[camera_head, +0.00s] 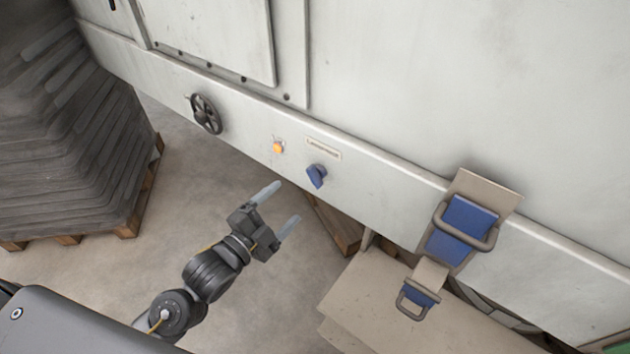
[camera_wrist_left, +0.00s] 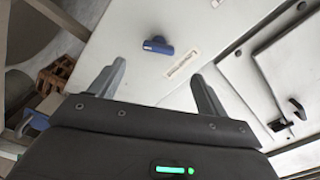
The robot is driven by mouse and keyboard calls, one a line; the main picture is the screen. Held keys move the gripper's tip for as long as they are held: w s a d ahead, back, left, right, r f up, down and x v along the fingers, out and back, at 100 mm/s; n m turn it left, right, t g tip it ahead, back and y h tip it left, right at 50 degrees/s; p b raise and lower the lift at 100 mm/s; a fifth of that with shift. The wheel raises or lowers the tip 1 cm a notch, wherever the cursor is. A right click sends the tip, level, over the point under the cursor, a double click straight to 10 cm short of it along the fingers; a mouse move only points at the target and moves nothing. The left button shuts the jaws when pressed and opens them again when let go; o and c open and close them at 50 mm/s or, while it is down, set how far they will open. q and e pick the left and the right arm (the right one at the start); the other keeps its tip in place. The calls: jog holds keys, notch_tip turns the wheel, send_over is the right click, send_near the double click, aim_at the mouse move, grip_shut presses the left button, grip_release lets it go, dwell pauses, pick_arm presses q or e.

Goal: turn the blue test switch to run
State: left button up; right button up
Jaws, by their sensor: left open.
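The blue test switch (camera_head: 316,176) is a knob on the front of the white machine, below a small label plate (camera_head: 323,148). My left gripper (camera_head: 277,208) is open and empty, below and left of the switch and apart from it. In the left wrist view the switch (camera_wrist_left: 158,46) lies ahead of the two spread fingers (camera_wrist_left: 158,88), with the label beside it. The lettering on the label is too small to read. My right gripper is not in view.
An orange button (camera_head: 278,147) and a black handwheel (camera_head: 206,114) are left of the switch. A beige bracket with blue pads and handles (camera_head: 462,217) stands at the right. Stacked grey bags on a pallet (camera_head: 70,130) are at the left. Open floor lies between.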

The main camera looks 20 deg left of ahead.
aim_at(312, 181)
pick_arm(q)
jog(key=p+x, duration=0.1)
jog(key=x, duration=0.8)
jog(key=shift+s+d+p, duration=0.1)
jog(key=shift+d+p, duration=0.1)
jog(key=shift+p, duration=0.15)
jog(key=shift+w+d, duration=0.15)
jog(key=shift+w, duration=0.2)
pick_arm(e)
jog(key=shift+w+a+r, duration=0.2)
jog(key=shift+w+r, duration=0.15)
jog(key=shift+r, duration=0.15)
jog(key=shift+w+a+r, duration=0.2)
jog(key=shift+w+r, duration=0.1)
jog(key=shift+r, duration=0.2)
